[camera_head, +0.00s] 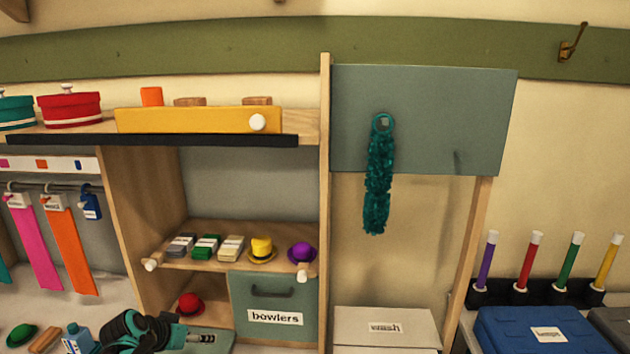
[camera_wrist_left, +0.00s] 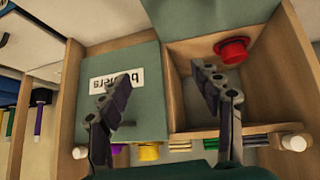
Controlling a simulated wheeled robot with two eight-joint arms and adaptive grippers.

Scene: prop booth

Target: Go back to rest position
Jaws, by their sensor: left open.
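My left gripper (camera_head: 208,338) is low in front of the shelf unit, at the bottom of the head view, partly cut off there. In the left wrist view, its two fingers (camera_wrist_left: 160,85) are spread apart with nothing between them. A red bowler hat (camera_head: 190,303) sits in the open lower compartment, left of the drawer labelled "bowlers" (camera_head: 275,295). The left wrist view, turned upside down, shows the red hat (camera_wrist_left: 232,50) beyond the fingers, apart from them. My right gripper is not in view.
The shelf above holds note bundles (camera_head: 205,246), a yellow hat (camera_head: 262,248) and a purple hat (camera_head: 302,252). Wooden knobs stick out at its front. A teal garland (camera_head: 379,180) hangs at right. A green hat (camera_head: 22,335) and a blue bottle (camera_head: 76,338) lie lower left.

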